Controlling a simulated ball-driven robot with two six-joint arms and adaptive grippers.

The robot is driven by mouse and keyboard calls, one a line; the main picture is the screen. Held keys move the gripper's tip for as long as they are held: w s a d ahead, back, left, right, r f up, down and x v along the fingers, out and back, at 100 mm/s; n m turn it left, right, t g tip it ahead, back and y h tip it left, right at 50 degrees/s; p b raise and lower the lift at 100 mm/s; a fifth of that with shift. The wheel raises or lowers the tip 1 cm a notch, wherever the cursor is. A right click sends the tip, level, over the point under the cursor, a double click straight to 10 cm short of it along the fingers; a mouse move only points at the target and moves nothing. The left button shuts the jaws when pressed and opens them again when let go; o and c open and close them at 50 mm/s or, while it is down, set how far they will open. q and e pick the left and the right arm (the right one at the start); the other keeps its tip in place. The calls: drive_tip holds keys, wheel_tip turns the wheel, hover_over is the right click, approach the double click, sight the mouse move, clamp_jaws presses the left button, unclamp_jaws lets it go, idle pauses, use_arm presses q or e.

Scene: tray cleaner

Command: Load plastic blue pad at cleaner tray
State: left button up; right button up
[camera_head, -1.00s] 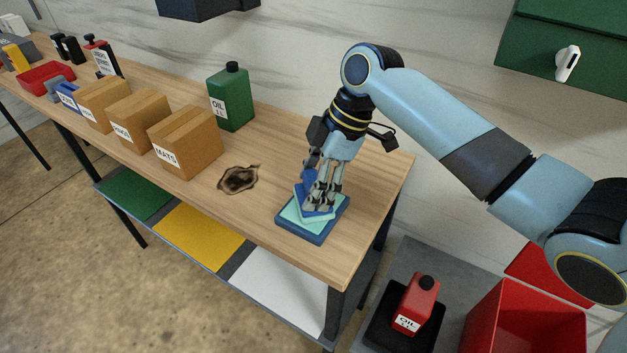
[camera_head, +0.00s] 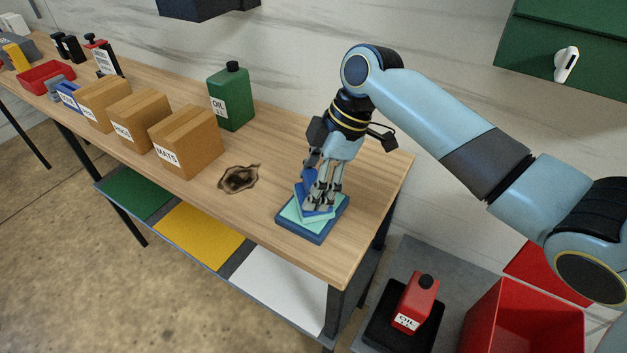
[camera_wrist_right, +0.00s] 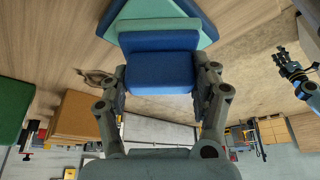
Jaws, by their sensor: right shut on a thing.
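My right gripper (camera_head: 319,207) is shut on a blue pad (camera_head: 309,176) above the right end of the bench. In the right wrist view the blue pad (camera_wrist_right: 160,68) sits between the two fingers (camera_wrist_right: 160,95). Under it is a teal pad (camera_head: 290,212) on a dark blue tray (camera_head: 301,234). The held pad is at the teal surface; whether it touches is hard to tell. The fingers hide part of it. My left gripper (camera_wrist_right: 287,62) seems to show at the right edge of the right wrist view, small, its jaws unclear.
A dark burn-like stain (camera_head: 239,179) marks the bench (camera_head: 272,190). Left of it stand cardboard boxes (camera_head: 185,140) and a green oil can (camera_head: 231,98). A red oil can (camera_head: 416,303) and a red bin (camera_head: 522,325) stand lower right. The bench edge is close to the tray.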

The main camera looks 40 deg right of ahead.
sight(313, 179)
drive_tip(key=shift+r+p, duration=2.5)
drive_tip(key=shift+r, duration=0.95)
drive_tip(key=shift+s+f, duration=0.1)
drive_tip(key=shift+s, duration=0.05)
